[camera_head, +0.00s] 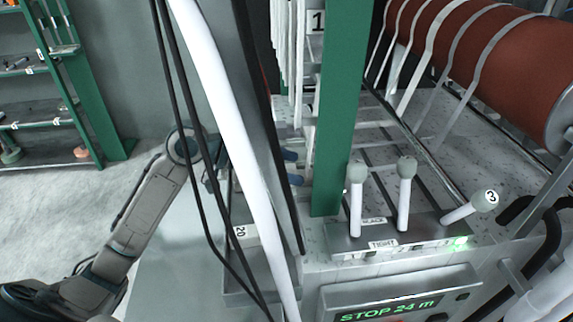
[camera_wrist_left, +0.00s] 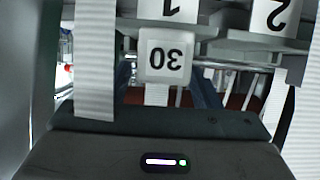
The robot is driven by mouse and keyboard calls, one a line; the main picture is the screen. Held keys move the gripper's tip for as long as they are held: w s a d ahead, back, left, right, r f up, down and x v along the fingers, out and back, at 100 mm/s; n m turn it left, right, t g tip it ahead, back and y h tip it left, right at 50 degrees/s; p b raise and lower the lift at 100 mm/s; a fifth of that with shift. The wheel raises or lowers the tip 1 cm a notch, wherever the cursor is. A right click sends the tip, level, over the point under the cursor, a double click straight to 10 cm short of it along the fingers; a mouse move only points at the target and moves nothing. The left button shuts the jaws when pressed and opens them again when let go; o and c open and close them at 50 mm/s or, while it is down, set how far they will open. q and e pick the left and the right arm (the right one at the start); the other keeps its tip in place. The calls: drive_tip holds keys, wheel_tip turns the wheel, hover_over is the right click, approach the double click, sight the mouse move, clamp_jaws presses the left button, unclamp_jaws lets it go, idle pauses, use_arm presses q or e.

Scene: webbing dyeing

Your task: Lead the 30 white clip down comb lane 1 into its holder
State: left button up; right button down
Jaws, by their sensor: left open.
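The white clip marked 30 (camera_wrist_left: 165,57) shows upside down in the left wrist view, with a white webbing strip (camera_wrist_left: 157,95) below it in the picture. It appears close to the plate marked 1 (camera_wrist_left: 166,8), the lane 1 label, which also shows in the head view (camera_head: 317,21). My left gripper (camera_head: 291,167) is open, its blue fingertips showing between a dark post and the green post. In the wrist view the clip lies in line with the gap between the fingers. I cannot tell whether they touch it. The clip's holder cannot be made out. My right gripper is not in view.
A green post (camera_head: 338,115) stands close right of my left gripper. A white tube (camera_head: 232,125) and black cables cross in front of my arm. Levers (camera_head: 404,190) stand on the console right. A red-brown roller (camera_head: 480,60) carries white strips.

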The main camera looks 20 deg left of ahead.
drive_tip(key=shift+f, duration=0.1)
use_arm(q)
drive_tip(key=shift+s+a+r, duration=0.1)
drive_tip(key=shift+s+a, duration=0.15)
drive_tip(key=shift+a, duration=0.25)
drive_tip(key=shift+b+v, duration=0.75)
drive_tip(key=shift+v, duration=0.7)
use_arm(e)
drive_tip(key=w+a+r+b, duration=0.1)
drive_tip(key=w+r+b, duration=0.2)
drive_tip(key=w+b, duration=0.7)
use_arm(q)
drive_tip(key=v, duration=0.6)
drive_tip(key=shift+s+a+r, duration=0.15)
drive_tip(key=shift+a+r, duration=0.1)
drive_tip(key=shift+a, duration=0.05)
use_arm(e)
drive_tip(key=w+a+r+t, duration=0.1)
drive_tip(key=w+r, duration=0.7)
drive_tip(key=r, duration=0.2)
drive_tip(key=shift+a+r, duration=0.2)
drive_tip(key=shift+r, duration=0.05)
